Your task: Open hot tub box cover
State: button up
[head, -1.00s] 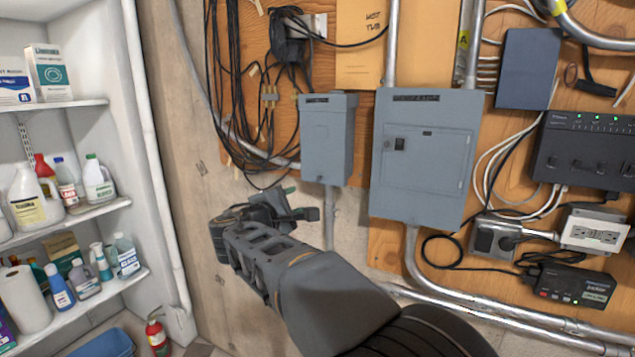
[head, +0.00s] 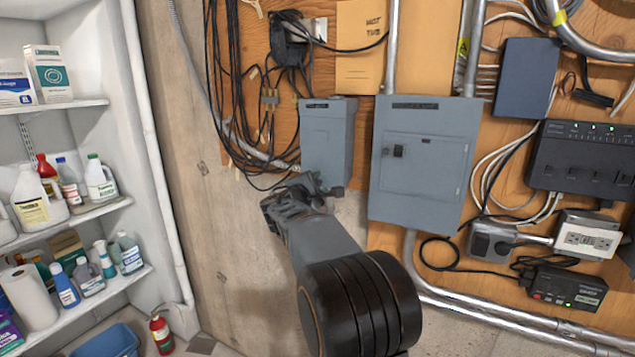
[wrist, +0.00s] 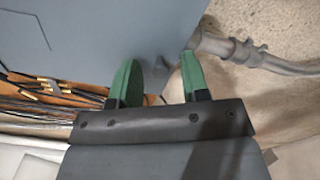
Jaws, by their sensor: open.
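The hot tub box (head: 326,138) is a small grey wall box, mounted below an orange-tan sign reading "HOT TUB" (head: 361,40). Its front cover looks closed. My gripper (head: 318,184) is at the box's lower edge in the head view, with the fingertips partly hidden by the wrist. In the wrist view, the grey box (wrist: 95,40) fills the upper left and middle. My gripper's two green fingers (wrist: 158,75) are apart there, at the box's lower edge. A small grey tab (wrist: 155,84) shows between them; I cannot tell if they touch it.
A larger grey breaker panel (head: 425,165) is close on the right. Black cables (head: 240,100) hang on the left. A metal conduit (wrist: 245,52) leaves the box's bottom beside the right finger. Shelves with bottles (head: 70,215) stand at far left.

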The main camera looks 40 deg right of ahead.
jog(key=shift+w+d, duration=0.1)
jog(key=shift+d, duration=0.05)
jog(key=shift+c, duration=0.4)
grip_shut()
